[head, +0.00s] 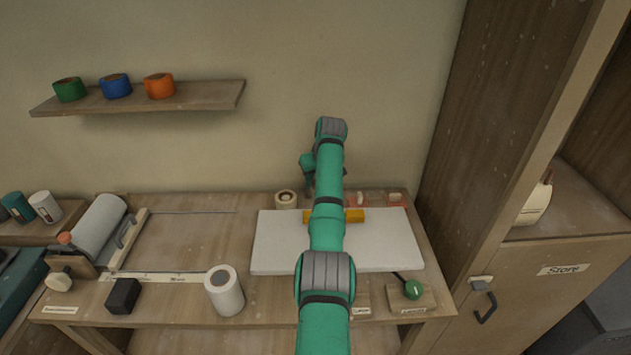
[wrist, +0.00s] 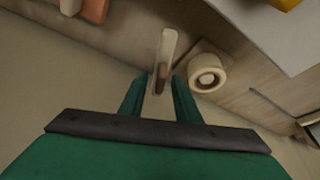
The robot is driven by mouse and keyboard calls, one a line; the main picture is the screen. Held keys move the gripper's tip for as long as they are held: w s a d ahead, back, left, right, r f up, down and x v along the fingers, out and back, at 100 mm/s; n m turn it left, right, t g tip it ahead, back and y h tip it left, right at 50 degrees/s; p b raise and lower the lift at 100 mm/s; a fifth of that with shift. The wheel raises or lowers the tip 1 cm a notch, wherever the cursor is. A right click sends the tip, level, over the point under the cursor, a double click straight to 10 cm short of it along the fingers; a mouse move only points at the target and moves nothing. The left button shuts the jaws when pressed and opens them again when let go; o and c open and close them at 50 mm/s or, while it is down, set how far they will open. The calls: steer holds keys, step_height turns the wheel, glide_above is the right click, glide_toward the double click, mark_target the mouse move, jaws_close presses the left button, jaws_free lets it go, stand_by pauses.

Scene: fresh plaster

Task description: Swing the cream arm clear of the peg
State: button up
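The cream arm (wrist: 167,50) shows in the wrist view as a slim upright bar, with its lower end close to the gap between my fingertips. A small dark part lies along that end; I cannot tell what it is. My gripper (wrist: 157,84) is open, with its two green fingers apart and bare space visible between them. A cream round piece with a ringed centre (wrist: 207,76) stands just right of the fingers; it also shows in the head view (head: 285,199). I cannot tell whether it holds the peg. My arm hides the cream arm in the head view.
A white board (head: 385,240) with a yellow block (head: 354,215) lies under my arm. A white roll (head: 224,291) and a black block (head: 123,296) stand at the front left. A green-knobbed lever (head: 413,289) is at the front right. A shelf (head: 205,94) hangs upper left.

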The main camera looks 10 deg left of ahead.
steer(key=shift+r, duration=0.1)
steer(key=v, duration=1)
steer(key=shift+s+r, duration=0.2)
steer(key=shift+w+d, duration=0.1)
steer(key=shift+d, duration=0.05)
